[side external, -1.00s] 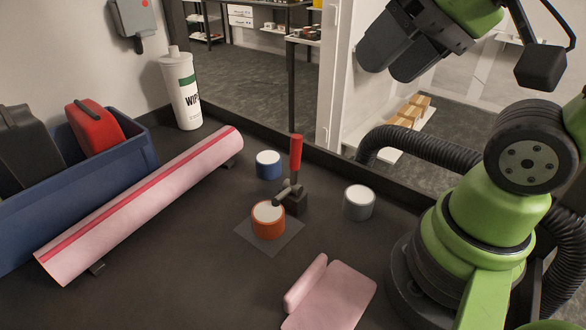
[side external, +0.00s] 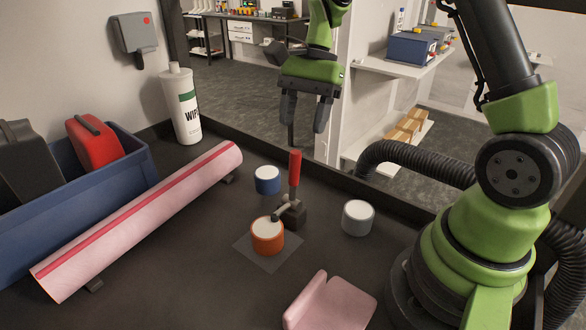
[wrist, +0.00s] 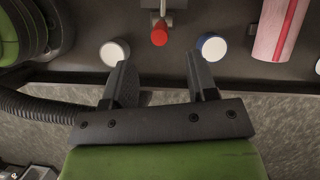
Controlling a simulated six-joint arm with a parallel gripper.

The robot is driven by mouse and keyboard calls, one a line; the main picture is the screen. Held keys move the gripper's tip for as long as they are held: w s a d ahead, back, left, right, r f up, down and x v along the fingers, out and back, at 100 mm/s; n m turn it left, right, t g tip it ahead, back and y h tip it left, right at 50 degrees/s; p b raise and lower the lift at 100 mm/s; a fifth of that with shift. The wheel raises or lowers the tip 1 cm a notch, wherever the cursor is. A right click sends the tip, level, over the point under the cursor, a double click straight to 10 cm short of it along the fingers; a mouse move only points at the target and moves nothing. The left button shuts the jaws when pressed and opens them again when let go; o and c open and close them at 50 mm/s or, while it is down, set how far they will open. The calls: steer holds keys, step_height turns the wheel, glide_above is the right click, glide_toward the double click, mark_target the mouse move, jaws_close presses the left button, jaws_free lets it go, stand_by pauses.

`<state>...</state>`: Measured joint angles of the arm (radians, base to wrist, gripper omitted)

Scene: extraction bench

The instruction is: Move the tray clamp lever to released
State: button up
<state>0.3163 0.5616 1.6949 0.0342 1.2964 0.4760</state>
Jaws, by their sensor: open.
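The clamp lever has a red handle (side external: 294,168) that stands upright on a dark clamp base (side external: 292,214). The clamp's arm reaches over an orange container with a white lid (side external: 267,237), which sits on a thin grey square plate (side external: 262,257). In the wrist view the red handle (wrist: 159,35) shows end-on at the top middle, beyond the fingertips. My gripper (side external: 305,130) is open and empty, pointing down, high up and behind the clamp in the side view; its two fingers (wrist: 164,75) also show spread apart in the wrist view.
A blue container (side external: 267,180) and a grey container (side external: 357,217) stand either side of the clamp. A pink roll (side external: 145,220), a blue bin (side external: 70,215) and a wipes bottle (side external: 182,105) are at left. A pink padded piece (side external: 335,302) lies at the front.

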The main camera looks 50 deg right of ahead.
mark_target(290, 182)
steer(key=x, duration=0.9)
steer(key=shift+a+f, duration=0.1)
steer(key=shift+f, duration=0.25)
jaws_close()
